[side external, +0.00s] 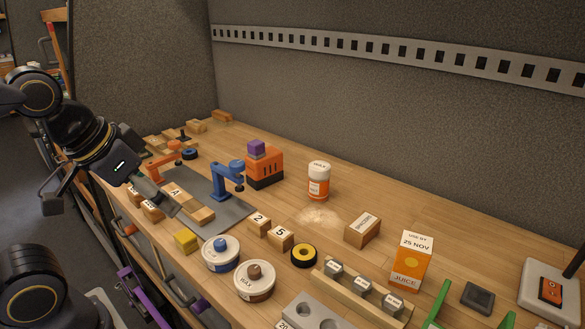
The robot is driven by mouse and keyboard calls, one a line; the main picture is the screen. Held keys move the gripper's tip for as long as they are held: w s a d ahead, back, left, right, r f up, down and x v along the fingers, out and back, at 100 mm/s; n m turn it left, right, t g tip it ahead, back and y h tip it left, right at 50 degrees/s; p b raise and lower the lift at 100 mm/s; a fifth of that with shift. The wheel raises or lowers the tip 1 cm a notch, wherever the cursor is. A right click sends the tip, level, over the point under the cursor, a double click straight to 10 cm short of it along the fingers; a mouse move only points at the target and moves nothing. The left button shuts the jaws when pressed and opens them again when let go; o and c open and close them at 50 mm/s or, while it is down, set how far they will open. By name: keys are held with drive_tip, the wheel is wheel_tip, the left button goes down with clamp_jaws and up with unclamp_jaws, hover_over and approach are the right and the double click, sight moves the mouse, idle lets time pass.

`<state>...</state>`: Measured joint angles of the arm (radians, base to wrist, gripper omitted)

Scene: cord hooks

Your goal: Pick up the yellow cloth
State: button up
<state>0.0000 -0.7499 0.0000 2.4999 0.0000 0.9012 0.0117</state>
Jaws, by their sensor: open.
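A small yellow block-like piece (186,241) lies on the wooden bench near its front edge, just left of the tub with a blue knob. It is the only plain yellow thing that could be the cloth; it is too small to tell whether it is fabric. My gripper (106,204) is at the left, above the front edge of the bench, with its fingers spread and nothing between them. It is up and to the left of the yellow piece, apart from it. One finger hides part of the grey mat and the blocks behind it.
A tub with a blue knob (221,252) and a WAX tub (254,280) stand close right of the yellow piece. Lettered blocks and a grey mat (232,214) lie behind it. Blue (229,180) and orange clamp-like tools stand farther back. Purple and grey hooks hang along the front edge.

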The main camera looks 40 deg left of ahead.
drive_tip(key=w+r+m, duration=0.1)
drive_tip(key=n+g, duration=0.1)
drive_tip(key=g, duration=0.5)
hover_over(185, 235)
wheel_tip(185, 235, down, 17)
drive_tip(key=shift+w+r, duration=0.1)
drive_tip(key=shift+r, duration=0.1)
drive_tip(key=shift+f, duration=3.15)
drive_tip(key=shift+c, duration=0.4)
drive_tip(key=c, duration=1.2)
